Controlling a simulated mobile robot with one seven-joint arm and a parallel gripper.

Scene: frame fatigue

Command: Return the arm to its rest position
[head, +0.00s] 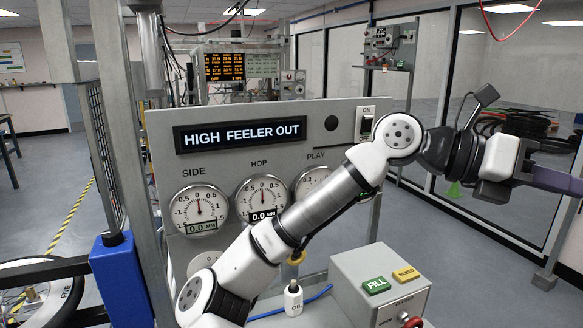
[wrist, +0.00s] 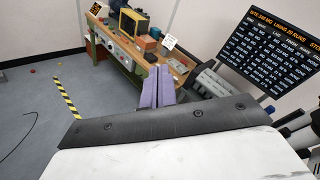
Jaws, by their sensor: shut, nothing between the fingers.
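My gripper (head: 572,183) is at the right edge of the head view, at the end of my raised arm, which reaches across the panel from lower left to upper right. Its tips run up to the picture edge. In the wrist view its two purple fingers (wrist: 157,88) stand side by side, shut, with nothing between them. They are in the air, with a wooden workbench (wrist: 150,62) seen beyond them.
A grey gauge panel (head: 345,117) reading "HIGH FEELER OUT" stands behind my arm, which hides part of it. A box with FILL and BLEED buttons (head: 347,268) and an oil bottle (head: 293,300) are below. Glass partitions (head: 420,75) stand at right.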

